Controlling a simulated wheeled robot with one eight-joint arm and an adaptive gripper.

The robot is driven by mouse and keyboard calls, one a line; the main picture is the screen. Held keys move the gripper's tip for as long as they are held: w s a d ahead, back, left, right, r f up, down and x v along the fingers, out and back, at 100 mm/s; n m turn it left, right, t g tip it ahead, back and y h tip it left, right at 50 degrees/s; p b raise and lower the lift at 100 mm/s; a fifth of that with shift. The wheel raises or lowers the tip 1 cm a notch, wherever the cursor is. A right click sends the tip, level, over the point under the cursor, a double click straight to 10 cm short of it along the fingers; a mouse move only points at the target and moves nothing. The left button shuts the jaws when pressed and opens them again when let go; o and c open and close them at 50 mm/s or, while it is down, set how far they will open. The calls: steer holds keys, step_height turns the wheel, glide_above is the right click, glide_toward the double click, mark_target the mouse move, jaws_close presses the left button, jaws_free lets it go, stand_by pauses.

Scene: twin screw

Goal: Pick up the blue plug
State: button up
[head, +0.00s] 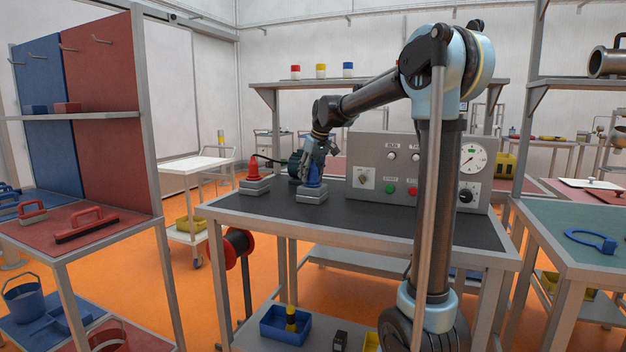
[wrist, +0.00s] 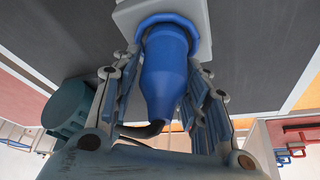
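In the wrist view my gripper's two fingers (wrist: 166,60) lie on either side of the plug. Their tips close against its sides just by the collar. The contact faces themselves are hidden.
A red plug (head: 254,172) stands on a similar block to the left. A dark green rounded object (head: 295,165) is close beside my gripper. A grey control panel (head: 400,168) stands behind to the right. The front of the dark tabletop (head: 345,217) is clear.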

steer(key=c, duration=0.5)
steer(key=shift+o, duration=0.2)
step_height(320, 180, up, 9)
steer(key=shift+r, duration=0.1)
step_height(320, 180, down, 5)
steer(key=shift+a+f+n+y, duration=0.15)
steer(key=shift+n+y, duration=0.15)
steer(key=shift+n, duration=0.7)
steer(key=shift+f, duration=1.4)
